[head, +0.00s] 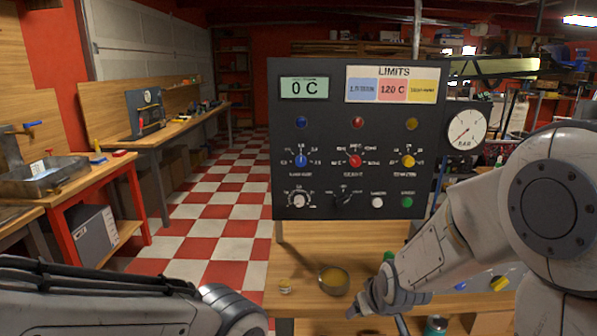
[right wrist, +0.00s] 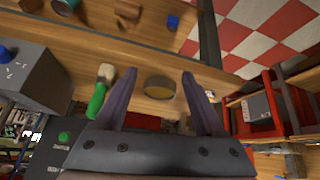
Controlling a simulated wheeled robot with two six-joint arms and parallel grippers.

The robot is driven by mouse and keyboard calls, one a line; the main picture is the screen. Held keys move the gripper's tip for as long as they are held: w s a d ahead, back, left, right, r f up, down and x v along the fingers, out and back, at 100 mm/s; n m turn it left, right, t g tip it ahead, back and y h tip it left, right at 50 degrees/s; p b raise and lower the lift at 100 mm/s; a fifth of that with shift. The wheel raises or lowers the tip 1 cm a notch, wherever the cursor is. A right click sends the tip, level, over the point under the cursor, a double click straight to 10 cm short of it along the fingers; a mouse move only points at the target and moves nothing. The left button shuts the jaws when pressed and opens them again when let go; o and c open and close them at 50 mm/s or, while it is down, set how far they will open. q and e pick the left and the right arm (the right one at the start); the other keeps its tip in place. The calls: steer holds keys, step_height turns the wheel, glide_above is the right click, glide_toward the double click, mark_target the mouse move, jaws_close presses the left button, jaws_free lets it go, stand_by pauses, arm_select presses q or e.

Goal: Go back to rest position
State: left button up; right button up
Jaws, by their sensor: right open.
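My right gripper (head: 356,308) is low over the wooden bench in the head view, in front of the control panel (head: 335,130). In the right wrist view its two fingers (right wrist: 159,75) are spread apart with nothing held between them. A round bowl with yellow contents (right wrist: 160,88) shows beyond the gap between the fingers; in the head view the bowl (head: 333,280) stands on the bench, left of the gripper. My left arm lies across the lower left of the head view; its fingers do not show.
A green-handled brush (right wrist: 101,90) is close beside one right finger in the wrist view. A round gauge (head: 466,130) is beside the panel. The checkered floor (head: 215,220) at left is clear.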

steer(key=s+d+f+m+g, duration=0.1)
steer(key=s+d+m+g, duration=0.25)
steer(key=s, duration=0.85)
steer(key=s+a+r+n+g+p, duration=0.3)
steer(key=s+a+r+n+p, duration=0.5)
steer(key=s+a+r, duration=0.5)
steer(key=shift+s+r, duration=0.2)
steer(key=shift+s, duration=0.3)
steer(key=shift+a, duration=0.1)
